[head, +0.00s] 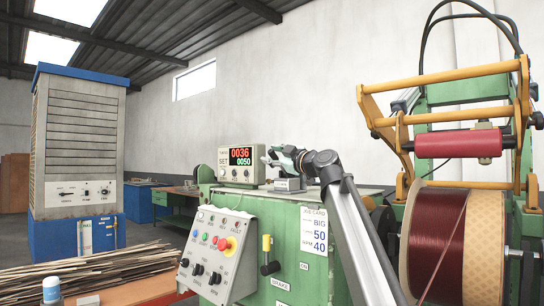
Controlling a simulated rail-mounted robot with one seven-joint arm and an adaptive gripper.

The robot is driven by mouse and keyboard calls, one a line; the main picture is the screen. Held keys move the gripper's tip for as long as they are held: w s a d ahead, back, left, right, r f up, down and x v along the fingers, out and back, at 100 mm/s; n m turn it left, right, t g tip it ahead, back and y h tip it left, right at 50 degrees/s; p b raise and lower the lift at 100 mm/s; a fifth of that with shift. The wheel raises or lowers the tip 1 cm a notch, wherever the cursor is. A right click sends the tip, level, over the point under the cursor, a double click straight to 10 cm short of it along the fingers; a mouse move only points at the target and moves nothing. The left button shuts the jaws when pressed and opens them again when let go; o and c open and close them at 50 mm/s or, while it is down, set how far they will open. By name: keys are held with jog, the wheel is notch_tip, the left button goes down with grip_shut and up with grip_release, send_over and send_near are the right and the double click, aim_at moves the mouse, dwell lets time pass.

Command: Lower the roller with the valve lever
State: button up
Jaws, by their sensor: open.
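The red roller (458,143) hangs in a yellow frame (440,78) at the right, above a spool of dark red wire (436,240), with a visible gap between them. My gripper (270,158) is open, above the green machine's top, just right of the counter display. It is small and dark here, and its fingertips are hard to make out. A small grey block with a label (288,184) sits just below it; whether this carries the valve lever I cannot tell. A yellow-topped lever (266,244) stands upright on the machine's front, near the word BRAKE, apart from my gripper.
The counter display (241,164) reads 0036 and 0050. A button panel (217,250) juts from the front of the green machine (320,275). Wooden strips (85,270) lie at the lower left.

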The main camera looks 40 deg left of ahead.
jog(key=v, duration=1.1)
jog(key=shift+d, duration=0.3)
jog(key=shift+s, duration=0.1)
